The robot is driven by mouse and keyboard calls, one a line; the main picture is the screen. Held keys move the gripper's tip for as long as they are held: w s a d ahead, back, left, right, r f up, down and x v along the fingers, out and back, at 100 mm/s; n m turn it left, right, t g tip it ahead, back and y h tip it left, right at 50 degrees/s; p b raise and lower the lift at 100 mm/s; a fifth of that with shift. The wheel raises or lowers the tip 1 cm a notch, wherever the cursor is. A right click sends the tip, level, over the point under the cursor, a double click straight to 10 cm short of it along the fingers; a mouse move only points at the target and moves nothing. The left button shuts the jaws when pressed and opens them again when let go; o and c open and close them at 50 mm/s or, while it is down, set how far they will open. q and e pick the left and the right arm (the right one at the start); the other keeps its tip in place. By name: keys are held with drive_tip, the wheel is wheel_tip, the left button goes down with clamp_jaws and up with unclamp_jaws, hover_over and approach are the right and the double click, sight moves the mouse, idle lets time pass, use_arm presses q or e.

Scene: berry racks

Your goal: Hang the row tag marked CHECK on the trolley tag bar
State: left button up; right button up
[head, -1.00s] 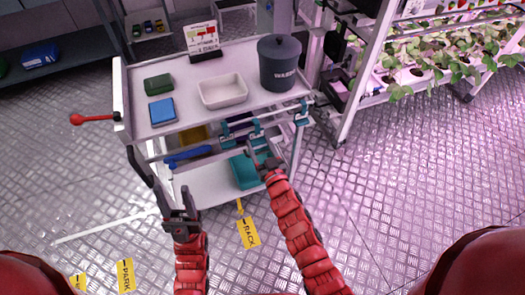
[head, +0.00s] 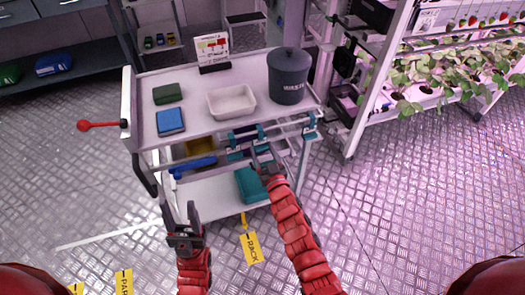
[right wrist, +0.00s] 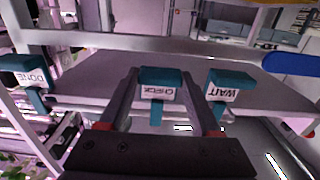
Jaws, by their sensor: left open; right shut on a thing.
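The trolley (head: 205,73) stands ahead with teal-topped tags along its near side. In the right wrist view the CHECK tag (right wrist: 157,91) sits upside down between my right fingers, its teal stem hanging below the label. My right gripper (head: 263,158) is shut on it; it also shows in the right wrist view (right wrist: 160,98). The WAIT tag (right wrist: 230,86) is to its right and the DONE tag (right wrist: 27,75) to its left. A pale rail (right wrist: 180,45) runs behind them; I cannot tell if CHECK touches it. My left gripper (head: 181,210) is open and empty, low before the trolley.
The trolley top holds a white tray (head: 231,115), a dark waste bin (head: 288,78), a blue box (head: 170,121), a green box (head: 167,94) and a sign (head: 213,49). A plant rack (head: 375,85) stands at right. Yellow floor tags (head: 251,248) lie nearby.

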drive_tip(key=o, duration=1.3)
drive_tip(key=shift+o, duration=0.2)
drive_tip(key=b+v, duration=0.1)
drive_tip(key=v, duration=1.6)
drive_tip(key=shift+s, duration=0.2)
drive_tip(key=shift+r, duration=0.1)
